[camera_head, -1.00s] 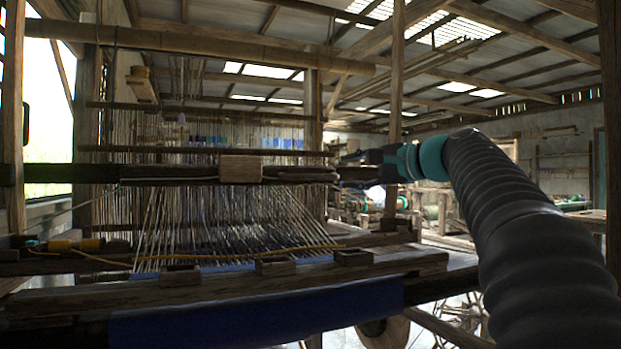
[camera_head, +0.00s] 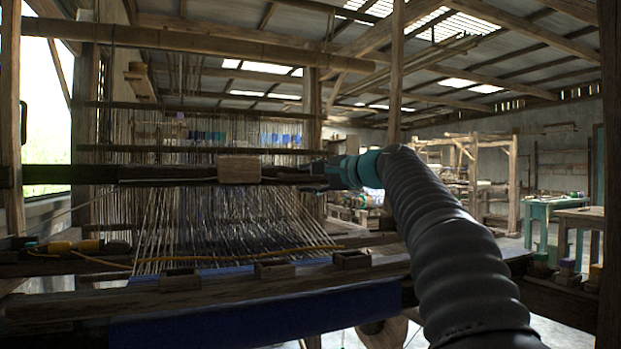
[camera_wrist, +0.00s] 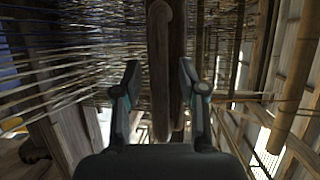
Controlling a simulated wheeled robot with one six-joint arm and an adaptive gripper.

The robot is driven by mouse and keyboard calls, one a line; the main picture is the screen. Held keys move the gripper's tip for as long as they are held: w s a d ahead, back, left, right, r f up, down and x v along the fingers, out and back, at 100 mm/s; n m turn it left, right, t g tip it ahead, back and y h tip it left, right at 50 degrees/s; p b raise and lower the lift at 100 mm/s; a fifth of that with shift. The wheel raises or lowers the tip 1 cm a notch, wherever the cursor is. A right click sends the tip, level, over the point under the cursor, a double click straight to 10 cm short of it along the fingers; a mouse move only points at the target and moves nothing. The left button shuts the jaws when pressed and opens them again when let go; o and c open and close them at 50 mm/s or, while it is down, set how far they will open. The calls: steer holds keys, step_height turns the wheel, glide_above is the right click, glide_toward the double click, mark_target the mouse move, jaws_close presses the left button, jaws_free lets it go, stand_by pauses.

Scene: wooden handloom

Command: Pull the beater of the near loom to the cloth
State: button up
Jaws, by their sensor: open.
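The beater of the near loom is a dark horizontal wooden bar (camera_head: 165,173) with a paler wooden block (camera_head: 239,169) at its middle. It hangs in front of the warp threads (camera_head: 215,220), apart from the blue cloth (camera_head: 255,319) at the front beam. My gripper (camera_head: 312,171) is at the right part of the beater in the head view. In the wrist view my gripper (camera_wrist: 160,76) is open, with one finger on each side of a wooden bar (camera_wrist: 159,50), which looks like the beater. I cannot tell whether the fingers touch it.
The front wooden beam (camera_head: 120,300) crosses below, with small open wooden boxes (camera_head: 274,269) on it. A yellow tool (camera_head: 75,245) with a cord lies at the left. A wooden post (camera_head: 395,75) stands behind my arm. Tables (camera_head: 575,215) are farther right.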

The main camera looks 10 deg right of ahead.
jaws_close()
steer(key=s+d+r+g+h+p, duration=0.1)
steer(key=s+d+g+p, duration=0.1)
steer(key=s, duration=1.2)
steer(key=shift+s+d+r+m+p, duration=0.15)
steer(key=shift+d+r+m+p, duration=0.1)
steer(key=shift+d+m+p, duration=0.2)
steer(key=shift+c, duration=0.3)
jaws_free()
steer(key=shift+s+d+r, duration=0.1)
steer(key=shift+s+r, duration=0.1)
steer(key=shift+s, duration=0.35)
steer(key=shift+o, duration=0.3)
steer(key=shift+s+r, duration=0.2)
steer(key=shift+s, duration=0.15)
steer(key=shift+w+f, duration=0.3)
steer(key=shift+w, duration=0.35)
